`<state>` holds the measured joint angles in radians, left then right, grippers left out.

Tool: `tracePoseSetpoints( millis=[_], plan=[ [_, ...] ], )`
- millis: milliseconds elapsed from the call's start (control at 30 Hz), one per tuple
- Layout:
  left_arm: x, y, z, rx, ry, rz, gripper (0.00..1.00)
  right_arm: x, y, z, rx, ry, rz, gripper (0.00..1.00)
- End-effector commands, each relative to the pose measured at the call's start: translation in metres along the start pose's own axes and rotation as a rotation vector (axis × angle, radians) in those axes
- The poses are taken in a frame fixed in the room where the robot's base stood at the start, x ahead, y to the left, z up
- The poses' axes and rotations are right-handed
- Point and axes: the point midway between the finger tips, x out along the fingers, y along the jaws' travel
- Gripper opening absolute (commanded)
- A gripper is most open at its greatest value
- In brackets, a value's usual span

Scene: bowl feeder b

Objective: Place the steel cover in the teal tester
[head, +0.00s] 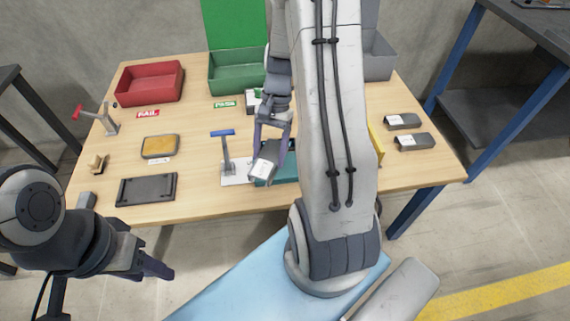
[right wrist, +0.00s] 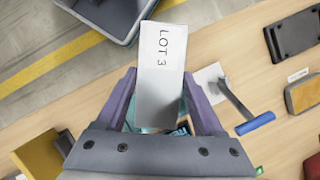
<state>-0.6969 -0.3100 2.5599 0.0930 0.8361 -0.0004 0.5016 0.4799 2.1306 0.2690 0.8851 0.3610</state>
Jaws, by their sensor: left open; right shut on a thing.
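The steel cover (head: 264,167), a grey block with a white label, is between the fingers of my right gripper (head: 270,150). In the right wrist view the cover (right wrist: 160,95) reads "LOT 3" and the right gripper (right wrist: 160,85) is shut on its sides. The teal tester (head: 288,168) is on the table beside and partly behind the cover; my right arm hides much of it. A little teal of the tester (right wrist: 150,129) shows around the cover in the right wrist view. I cannot tell whether they touch. My left gripper (head: 145,263) is open and empty, off the table's front edge.
A blue-handled lever clamp (head: 225,150) stands just left of the tester. Two more labelled grey covers (head: 408,131) lie at the right. The red bin (head: 150,83), green bin (head: 225,77) and grey bin (head: 380,65) stand at the back. A dark plate (head: 147,189) lies front left.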

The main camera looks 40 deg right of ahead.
Motion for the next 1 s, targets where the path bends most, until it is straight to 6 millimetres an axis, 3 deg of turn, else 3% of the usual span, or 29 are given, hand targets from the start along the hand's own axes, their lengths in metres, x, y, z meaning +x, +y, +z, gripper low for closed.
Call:
tracePoseSetpoints(
  millis=[33, 200, 433, 567, 1000],
  plan=[
    [-0.002, 0.000, 0.000, 0.000, 0.000, 0.000, 0.50, -0.006, 0.021, -0.002, 0.171, -0.001, -0.071, 0.00],
    [-0.004, 0.000, 0.000, 0.000, 0.000, 0.000, 0.50, -0.012, 0.069, -0.005, 0.630, 0.000, -0.261, 0.00],
    [-0.005, 0.000, 0.000, 0.000, 0.000, 0.000, 0.50, -0.013, 0.101, -0.003, 0.941, 0.000, -0.390, 0.00],
    [-0.002, 0.000, 0.000, 0.000, 0.000, 0.000, 0.50, -0.007, 0.096, -0.012, 0.974, -0.002, -0.403, 0.00],
    [0.012, -0.001, 0.001, 0.000, 0.000, 0.000, 0.50, 0.021, 0.024, -0.085, 0.969, 0.000, -0.401, 0.00]
  ],
)
